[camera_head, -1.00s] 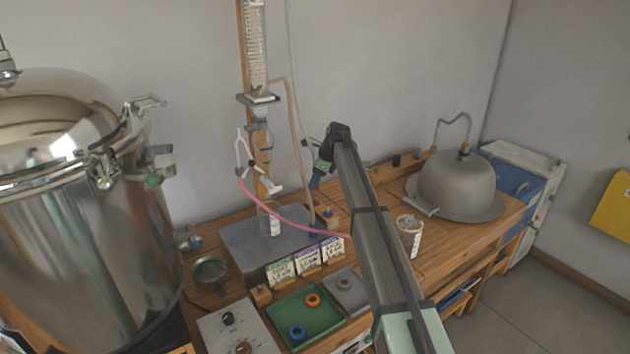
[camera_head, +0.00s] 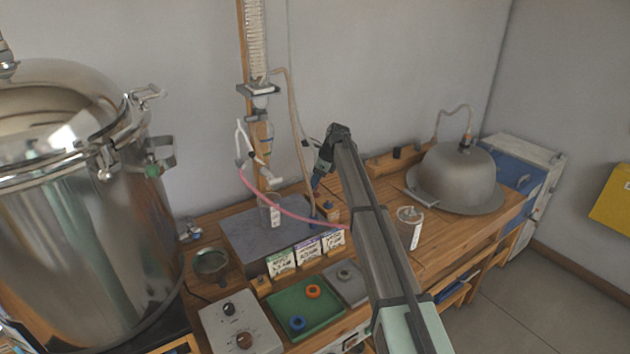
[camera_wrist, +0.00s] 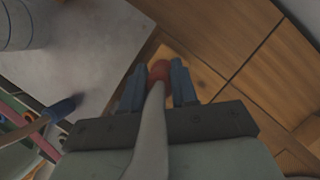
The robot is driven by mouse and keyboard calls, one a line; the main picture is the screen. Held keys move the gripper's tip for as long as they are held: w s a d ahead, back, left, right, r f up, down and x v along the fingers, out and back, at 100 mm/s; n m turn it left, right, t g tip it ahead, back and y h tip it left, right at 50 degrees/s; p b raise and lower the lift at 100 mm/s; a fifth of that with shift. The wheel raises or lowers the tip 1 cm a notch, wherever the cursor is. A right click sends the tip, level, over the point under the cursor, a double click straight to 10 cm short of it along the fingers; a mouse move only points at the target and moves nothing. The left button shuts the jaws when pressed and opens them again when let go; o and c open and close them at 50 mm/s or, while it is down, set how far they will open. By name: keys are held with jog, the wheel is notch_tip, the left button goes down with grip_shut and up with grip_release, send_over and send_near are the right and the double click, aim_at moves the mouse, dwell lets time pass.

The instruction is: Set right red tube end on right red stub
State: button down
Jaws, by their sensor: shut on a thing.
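My gripper (camera_wrist: 158,84) has its two blue-grey fingers on either side of a pale tube with a red end (camera_wrist: 159,69), and is shut on it. The red end sticks out a little past the fingertips, above a light wooden part on the bench. In the head view my gripper (camera_head: 316,182) points down beside the grey slab, near a small wooden block (camera_head: 331,213). A pink tube (camera_head: 290,213) runs from the glass piece on the stand to behind my arm. I cannot make out the right red stub; whether the end touches anything is unclear.
A tan tube (camera_head: 297,125) hangs from the stand close to my gripper; its blue end (camera_wrist: 60,108) shows in the wrist view. A glass beaker (camera_head: 270,212) stands on the grey slab (camera_head: 245,240). Label cards (camera_head: 307,251) and a green tray (camera_head: 290,322) lie in front.

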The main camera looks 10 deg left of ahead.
jog(key=shift+f, duration=0.25)
dwell(0.4)
jog(key=shift+f, duration=0.55)
jog(key=shift+f, duration=0.45)
dwell(0.3)
jog(key=c, duration=0.8)
grip_release()
jog(key=shift+r, duration=3.5)
